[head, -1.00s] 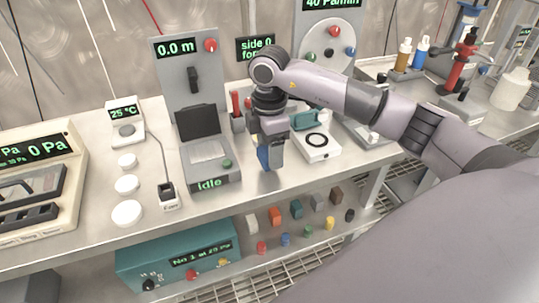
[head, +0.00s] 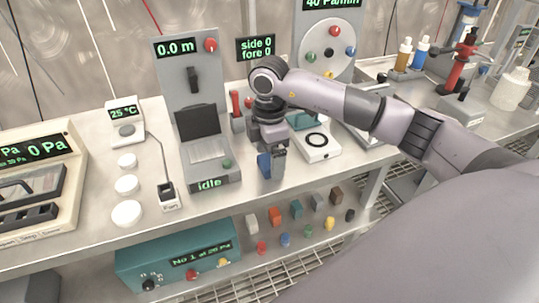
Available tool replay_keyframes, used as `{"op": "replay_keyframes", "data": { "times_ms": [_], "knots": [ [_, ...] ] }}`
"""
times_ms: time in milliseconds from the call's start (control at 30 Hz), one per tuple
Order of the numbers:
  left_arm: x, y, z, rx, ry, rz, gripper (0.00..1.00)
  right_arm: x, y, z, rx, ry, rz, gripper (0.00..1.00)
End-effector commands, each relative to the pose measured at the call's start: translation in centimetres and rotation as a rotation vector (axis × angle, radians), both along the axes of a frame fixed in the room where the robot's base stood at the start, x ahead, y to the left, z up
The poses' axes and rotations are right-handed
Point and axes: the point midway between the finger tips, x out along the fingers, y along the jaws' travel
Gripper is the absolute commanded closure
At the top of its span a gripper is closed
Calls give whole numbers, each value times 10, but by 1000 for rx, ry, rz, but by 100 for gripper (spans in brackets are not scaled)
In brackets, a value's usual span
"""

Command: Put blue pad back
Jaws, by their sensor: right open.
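My right gripper (head: 272,172) points down over the front part of the bench, right of the grey "idle" console. Its jaws are open, though they are small and partly overlapped here. A blue piece (head: 264,165), which looks like the blue pad, shows at the left side of the fingers, low near the bench top. The gripper hides part of it, and I cannot tell whether it touches the bench or the fingers. My left gripper is not in view.
The grey console (head: 208,150) stands close to the left of the gripper. A white device with a black ring (head: 317,143) is close to the right. Several small coloured blocks and knobs (head: 297,209) sit on the lower shelf. White discs (head: 127,185) lie farther left.

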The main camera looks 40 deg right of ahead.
Motion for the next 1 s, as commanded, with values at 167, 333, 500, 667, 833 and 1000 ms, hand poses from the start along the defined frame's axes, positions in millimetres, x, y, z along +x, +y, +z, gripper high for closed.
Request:
{"op": "replay_keyframes", "data": {
  "times_ms": [167,333,500,667,833,1000],
  "knots": [
    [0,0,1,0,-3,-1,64,2,0,32,1,-8,0,12],
    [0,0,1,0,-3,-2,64,1,0,70,1,-8,0,12],
    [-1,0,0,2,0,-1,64,1,1,100,2,-6,1,12],
    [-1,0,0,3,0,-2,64,1,0,115,1,-3,-1,12],
    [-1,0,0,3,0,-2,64,1,0,119,1,-1,-1,12],
    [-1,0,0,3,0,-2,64,1,0,119,1,-2,-1,12]
  ]
}}
